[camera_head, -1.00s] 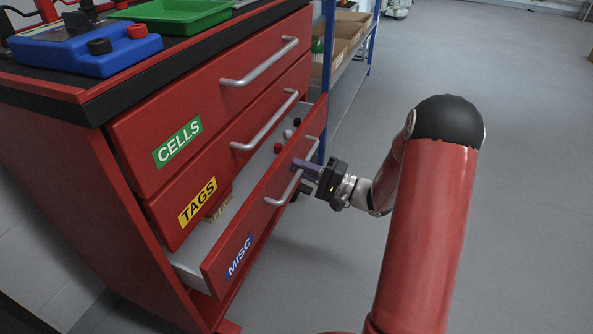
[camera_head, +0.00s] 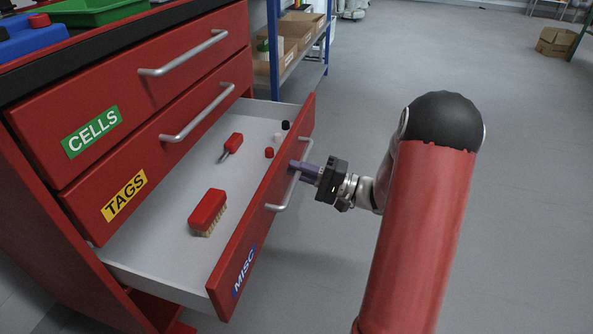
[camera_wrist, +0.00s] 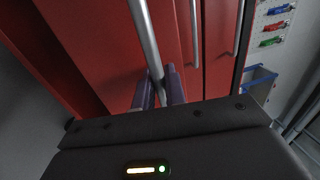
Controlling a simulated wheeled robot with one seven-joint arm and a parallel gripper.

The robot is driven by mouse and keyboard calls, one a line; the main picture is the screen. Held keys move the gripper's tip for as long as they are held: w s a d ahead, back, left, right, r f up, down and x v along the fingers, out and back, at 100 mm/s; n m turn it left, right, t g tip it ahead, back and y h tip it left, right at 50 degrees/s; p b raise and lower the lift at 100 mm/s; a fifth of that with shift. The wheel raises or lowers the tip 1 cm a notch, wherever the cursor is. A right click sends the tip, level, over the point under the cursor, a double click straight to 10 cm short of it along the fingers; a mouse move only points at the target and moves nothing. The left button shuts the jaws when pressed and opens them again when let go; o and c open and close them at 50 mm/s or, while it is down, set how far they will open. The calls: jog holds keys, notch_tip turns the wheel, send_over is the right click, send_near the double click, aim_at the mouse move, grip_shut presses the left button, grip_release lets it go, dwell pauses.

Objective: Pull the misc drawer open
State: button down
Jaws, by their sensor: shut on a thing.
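The misc drawer (camera_head: 240,250) is the lowest drawer of the red cabinet, marked with a blue MISC label. It stands well out from the cabinet, and its pale inside shows. In the wrist view, the handle (camera_wrist: 146,40) runs between the two purple fingers of my gripper (camera_wrist: 158,88). A red brush (camera_head: 208,210), a small red-handled tool (camera_head: 232,144) and several small caps (camera_head: 269,153) lie in the drawer.
The cells drawer (camera_head: 160,95) and tags drawer (camera_head: 170,165) above are shut. A blue-framed shelf (camera_head: 275,50) with cardboard boxes stands behind the cabinet. The grey floor (camera_head: 430,60) to the right is clear, with a box (camera_head: 556,42) far off.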

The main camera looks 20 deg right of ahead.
jog(key=c, duration=1.5)
grip_release()
jog(key=shift+c, duration=0.2)
jog(key=shift+d, duration=0.1)
jog(key=v, duration=0.7)
jog(key=shift+s+d, duration=0.2)
jog(key=shift+s, duration=0.05)
jog(key=shift+f, duration=0.15)
